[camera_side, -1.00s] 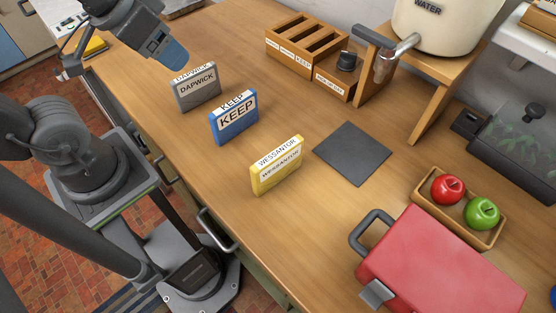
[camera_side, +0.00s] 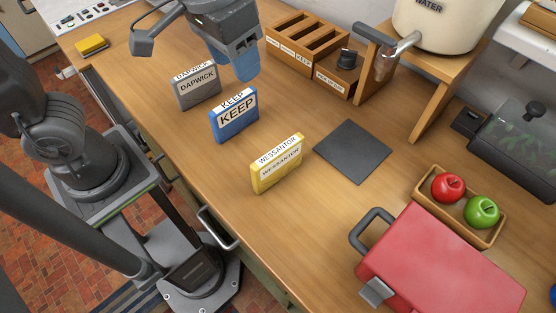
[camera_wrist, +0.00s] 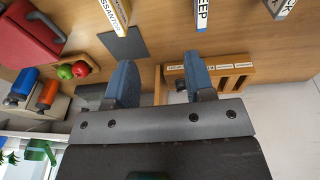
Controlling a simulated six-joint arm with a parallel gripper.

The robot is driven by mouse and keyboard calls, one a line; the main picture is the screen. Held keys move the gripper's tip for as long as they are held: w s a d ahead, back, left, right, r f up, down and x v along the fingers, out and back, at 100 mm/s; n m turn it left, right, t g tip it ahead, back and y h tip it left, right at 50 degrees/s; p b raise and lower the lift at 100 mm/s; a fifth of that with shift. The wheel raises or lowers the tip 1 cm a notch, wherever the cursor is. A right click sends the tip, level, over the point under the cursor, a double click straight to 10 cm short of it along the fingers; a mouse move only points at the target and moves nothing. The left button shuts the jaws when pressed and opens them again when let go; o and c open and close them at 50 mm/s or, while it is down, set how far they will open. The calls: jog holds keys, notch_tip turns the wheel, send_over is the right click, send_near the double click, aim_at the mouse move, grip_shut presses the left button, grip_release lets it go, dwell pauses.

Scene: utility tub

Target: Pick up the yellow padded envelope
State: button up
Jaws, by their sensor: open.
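The yellow padded envelope (camera_side: 277,166), labelled WESSANTOR, stands upright on the wooden worktop near the middle of the side view. Part of it also shows at the top of the wrist view (camera_wrist: 118,15). My gripper (camera_side: 232,64) is open and empty, with blue fingers. It is in the air above the worktop, up and to the left of the yellow envelope in the side view and apart from it. In the wrist view, nothing is between the gripper's fingertips (camera_wrist: 158,72).
A blue KEEP packet (camera_side: 234,116) and a grey DAPWICK packet (camera_side: 196,87) stand in a row with the envelope. A dark mat (camera_side: 352,152) lies right of it. A wooden rack (camera_side: 292,60), water dispenser (camera_side: 440,15), fruit tray (camera_side: 460,225) and red case (camera_side: 440,260) surround the space.

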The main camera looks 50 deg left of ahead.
jog(key=g, duration=0.2)
send_over(278, 150)
notch_tip(278, 150, down, 3)
jog(key=shift+y, duration=0.4)
jog(key=f, duration=0.8)
jog(key=shift+w+a+f, duration=0.15)
jog(key=shift+w+f, duration=0.1)
jog(key=shift+f, duration=0.05)
jog(key=f, duration=0.5)
jog(key=shift+s, duration=0.25)
grip_shut()
